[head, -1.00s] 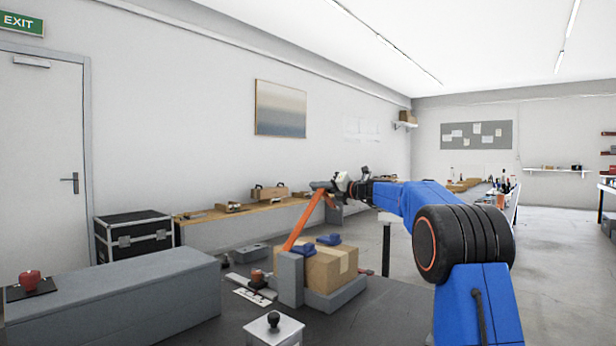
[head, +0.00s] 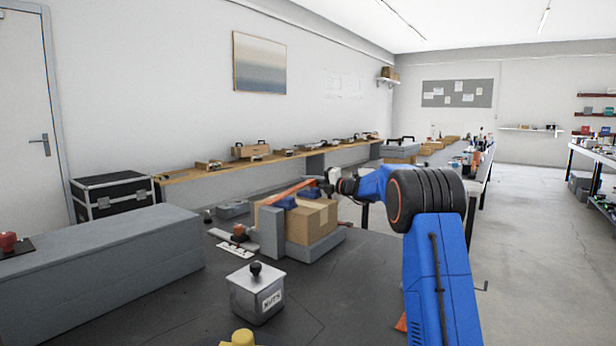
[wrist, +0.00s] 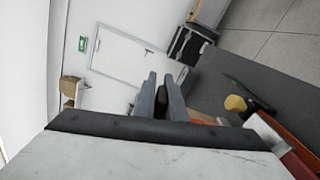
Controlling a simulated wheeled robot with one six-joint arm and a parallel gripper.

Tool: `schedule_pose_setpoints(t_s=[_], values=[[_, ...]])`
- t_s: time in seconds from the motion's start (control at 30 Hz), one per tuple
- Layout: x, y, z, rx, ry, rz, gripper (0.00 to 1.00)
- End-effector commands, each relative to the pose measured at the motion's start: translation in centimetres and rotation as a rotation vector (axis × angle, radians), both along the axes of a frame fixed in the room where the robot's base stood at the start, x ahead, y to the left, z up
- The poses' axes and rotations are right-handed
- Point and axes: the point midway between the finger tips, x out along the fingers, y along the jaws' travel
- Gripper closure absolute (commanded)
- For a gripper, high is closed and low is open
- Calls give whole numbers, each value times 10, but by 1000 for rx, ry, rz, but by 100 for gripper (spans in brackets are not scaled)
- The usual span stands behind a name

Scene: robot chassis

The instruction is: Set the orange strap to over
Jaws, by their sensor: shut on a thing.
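The orange strap (head: 292,192) runs from the top of a grey upright block (head: 270,232) across the cardboard box (head: 325,216), at a low slant. Its far end reaches my gripper (head: 326,183), beyond the box's top right. Whether the strap touches the box top cannot be told. An orange strip shows at lower right there (wrist: 272,130).
A metal box with a black knob (head: 257,293) and a yellow knob (head: 240,338) stand in front. A long grey block (head: 100,262) lies at left. A red knob (head: 8,241) is at far left. The dark bench top (head: 340,290) is clear at front right.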

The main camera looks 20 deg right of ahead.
Motion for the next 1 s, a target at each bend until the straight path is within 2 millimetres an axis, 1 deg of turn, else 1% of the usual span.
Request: schedule_pose_setpoints(t_s=[0.1, 0.43, 0.47, 0.5, 0.53, 0.87, 1.0], values=[[0, 0, -3, 6, 6, 1, 100], [0, 0, -3, 7, 5, 1, 100], [0, 0, -3, 7, 5, 1, 88], [0, 0, -3, 7, 5, 1, 78], [0, 0, -3, 7, 5, 1, 73], [-2, -1, -3, 7, 5, 0, 73], [-11, -9, -2, 7, 5, -1, 73]])
